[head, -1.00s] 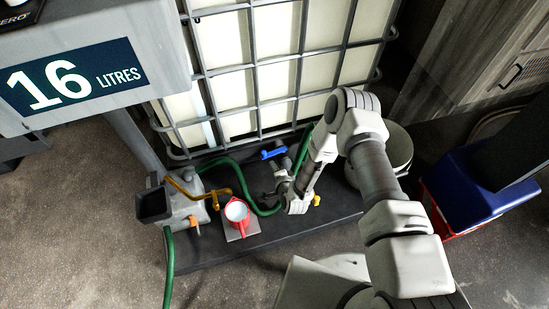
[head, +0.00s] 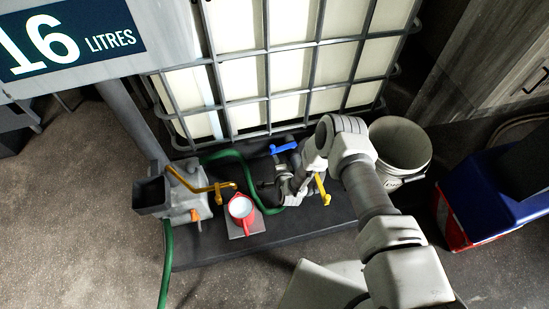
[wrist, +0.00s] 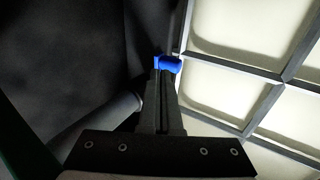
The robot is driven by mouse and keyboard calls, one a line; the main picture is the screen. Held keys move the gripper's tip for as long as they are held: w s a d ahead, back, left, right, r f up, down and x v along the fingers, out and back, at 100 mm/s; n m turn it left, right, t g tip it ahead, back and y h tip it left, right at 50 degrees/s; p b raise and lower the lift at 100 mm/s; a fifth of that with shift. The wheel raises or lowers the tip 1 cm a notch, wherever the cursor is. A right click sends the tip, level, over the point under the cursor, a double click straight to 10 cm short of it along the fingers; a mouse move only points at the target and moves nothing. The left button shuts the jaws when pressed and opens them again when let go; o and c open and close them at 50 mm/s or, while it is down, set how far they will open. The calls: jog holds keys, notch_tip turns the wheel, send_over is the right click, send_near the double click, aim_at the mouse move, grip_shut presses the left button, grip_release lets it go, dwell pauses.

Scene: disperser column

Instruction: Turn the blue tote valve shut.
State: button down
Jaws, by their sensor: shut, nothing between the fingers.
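The blue tote valve handle (head: 284,147) sticks out at the foot of the caged white tote (head: 290,75) in the head view. In the wrist view the blue handle (wrist: 168,64) shows just beyond my fingertips, near the tote's cage. My gripper (head: 262,188) is low in front of the tote, below and left of the handle in the head view. Its fingers (wrist: 162,78) are together with nothing between them. The tips appear close to the handle; I cannot tell whether they touch. The valve body is mostly hidden by my arm.
A red jug (head: 241,208) stands on a small plate left of my gripper. A grey unit with an orange pipe (head: 205,184) and green hose (head: 232,157) is further left. A yellow handle (head: 321,188) sits beside my arm. A white bucket (head: 400,148) stands to the right.

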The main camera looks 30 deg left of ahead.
jog(key=shift+w+a+r+b, duration=0.1)
jog(key=shift+w+a+b, duration=0.2)
jog(key=shift+w+a, duration=0.65)
jog(key=shift+w+d, duration=0.1)
jog(key=shift+w, duration=0.05)
jog(key=shift+w+a, duration=0.25)
jog(key=shift+a, duration=0.5)
jog(key=shift+s, duration=0.15)
